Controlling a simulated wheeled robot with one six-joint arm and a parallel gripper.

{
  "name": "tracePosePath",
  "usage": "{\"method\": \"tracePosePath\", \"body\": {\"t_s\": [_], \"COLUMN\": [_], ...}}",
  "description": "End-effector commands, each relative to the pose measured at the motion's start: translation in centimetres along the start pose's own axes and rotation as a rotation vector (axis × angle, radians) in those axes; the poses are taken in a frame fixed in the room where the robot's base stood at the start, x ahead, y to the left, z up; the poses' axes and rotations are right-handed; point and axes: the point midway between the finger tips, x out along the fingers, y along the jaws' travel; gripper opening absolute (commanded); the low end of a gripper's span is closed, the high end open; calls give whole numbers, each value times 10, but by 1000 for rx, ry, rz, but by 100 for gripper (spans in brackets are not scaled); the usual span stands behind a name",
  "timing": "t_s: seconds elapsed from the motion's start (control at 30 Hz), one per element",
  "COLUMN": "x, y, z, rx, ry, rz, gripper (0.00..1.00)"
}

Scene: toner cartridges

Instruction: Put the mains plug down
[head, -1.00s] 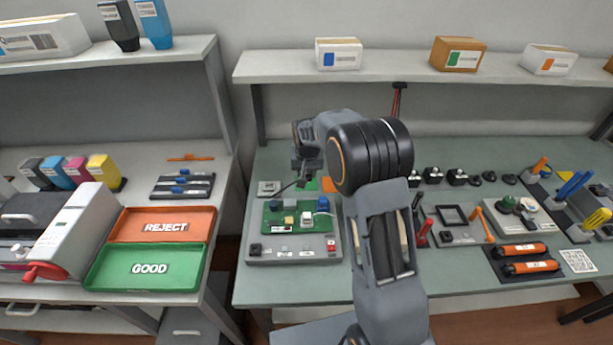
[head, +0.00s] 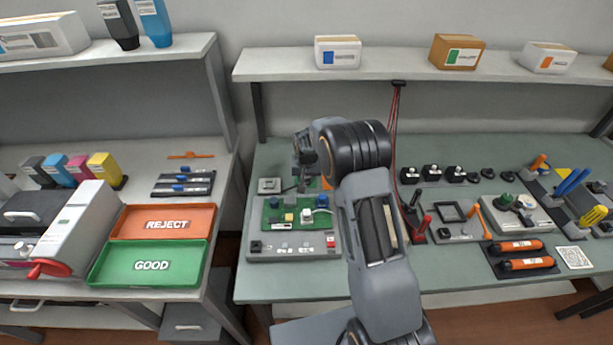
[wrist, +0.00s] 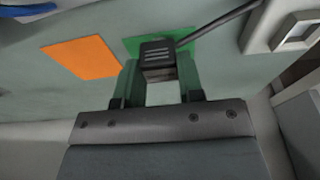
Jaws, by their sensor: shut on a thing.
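The mains plug (wrist: 158,58) is a small black block with pale ridges, and its dark cable runs off to the upper right in the wrist view. My gripper (wrist: 160,78) is shut on it, one green-tinted finger at each side. The plug is over a green patch (wrist: 186,44) on the bench; I cannot tell if it touches the surface. An orange patch (wrist: 82,58) lies to the left. In the head view, my gripper (head: 302,184) points down behind the green circuit board (head: 272,214), and the plug is too small to make out there.
The board sits on a grey test unit (head: 290,246). A small grey box (head: 269,186) is left of my gripper. Black tools, orange cylinders (head: 520,246) and fixtures fill the bench's right side. Reject (head: 190,222) and good (head: 125,265) trays are on the left bench.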

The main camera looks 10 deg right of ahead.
Motion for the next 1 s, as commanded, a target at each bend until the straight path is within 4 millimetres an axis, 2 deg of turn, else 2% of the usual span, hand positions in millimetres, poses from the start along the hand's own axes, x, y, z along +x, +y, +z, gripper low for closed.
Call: {"method": "tracePosePath", "body": {"t_s": [0.1,0.13,0.37,0.6,0.77,1.0], "x": [4,3,3,2,-7,-52], "y": [0,0,0,0,0,0], "z": [1,1,1,0,-1,-1], "rx": [0,0,0,0,0,0], "ry": [0,0,0,0,2,5], "rz": [0,0,0,0,0,-1], "gripper": [0,37,59,61,61,61]}}
